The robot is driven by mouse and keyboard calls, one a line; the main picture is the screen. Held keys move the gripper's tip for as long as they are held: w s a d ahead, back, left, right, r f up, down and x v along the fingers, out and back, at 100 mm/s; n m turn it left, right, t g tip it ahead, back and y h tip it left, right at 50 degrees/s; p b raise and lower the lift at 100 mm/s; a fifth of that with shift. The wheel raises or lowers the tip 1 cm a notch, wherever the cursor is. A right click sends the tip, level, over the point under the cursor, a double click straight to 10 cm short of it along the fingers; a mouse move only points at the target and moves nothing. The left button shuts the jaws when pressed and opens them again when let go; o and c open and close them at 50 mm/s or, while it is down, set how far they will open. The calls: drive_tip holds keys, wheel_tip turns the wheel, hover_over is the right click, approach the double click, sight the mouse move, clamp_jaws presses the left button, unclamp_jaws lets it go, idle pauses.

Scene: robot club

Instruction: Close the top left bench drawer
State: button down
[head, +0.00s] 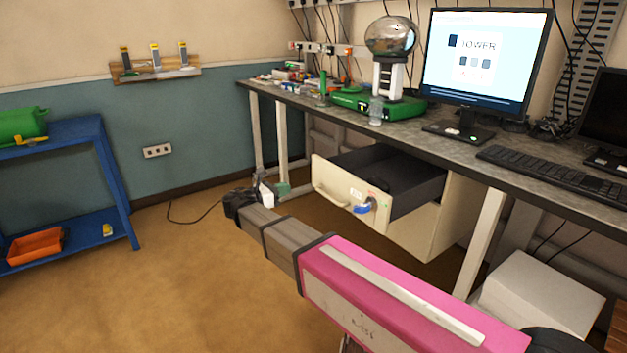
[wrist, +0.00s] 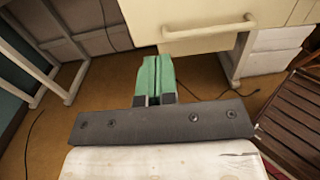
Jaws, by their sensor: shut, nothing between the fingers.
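The top drawer (head: 394,183) under the bench is pulled well open. My gripper (head: 284,188) is just left of the drawer front in the head view. In the wrist view its green fingers (wrist: 155,62) are together and empty, by the lower edge of the front, below and left of the handle. I cannot tell whether they touch it.
The bench top (head: 440,147) holds a monitor (head: 483,60), a keyboard (head: 555,172) and a green-based globe device (head: 388,75). A closed cream drawer (head: 415,232) is below the open one. A blue shelf (head: 60,190) stands left. The brown floor between is mostly clear.

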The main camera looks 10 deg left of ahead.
sight(322, 176)
drive_tip(key=x, duration=1.3)
drive_tip(key=shift+w+d, duration=0.2)
drive_tip(key=shift+d, duration=0.05)
drive_tip(key=x, duration=3.1)
drive_tip(key=shift+w+d, duration=0.1)
drive_tip(key=shift+d, duration=0.1)
drive_tip(key=shift+w, duration=0.1)
